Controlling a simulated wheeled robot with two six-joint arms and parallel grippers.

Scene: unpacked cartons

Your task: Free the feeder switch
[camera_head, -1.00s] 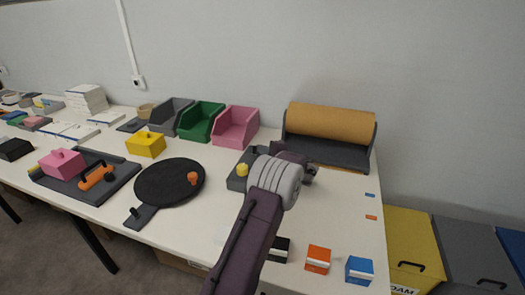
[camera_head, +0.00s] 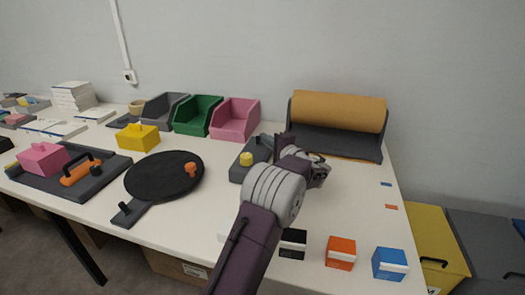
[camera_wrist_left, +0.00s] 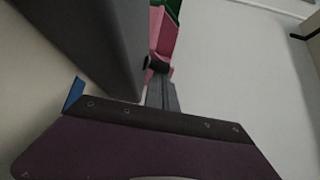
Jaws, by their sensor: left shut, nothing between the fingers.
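A dark grey box with a yellow round button (camera_head: 246,159) on its near left side stands on the table in front of the pink bin. I cannot tell for sure that it is the feeder switch. My left gripper (camera_head: 282,146) is at the right of this box, shut and empty. It hides part of the box, and I cannot tell whether they touch. In the left wrist view a large dark grey surface (camera_wrist_left: 85,40) fills the upper left, close to the camera. A black knob (camera_wrist_left: 157,64) shows beside it. My right gripper is not in view.
A brown roll in a grey holder (camera_head: 335,122) stands behind my arm. Pink (camera_head: 235,120), green and grey bins line the back. A black disc (camera_head: 158,178) with an orange knob lies left. Black, orange (camera_head: 341,253) and blue (camera_head: 389,264) boxes stand at the front right.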

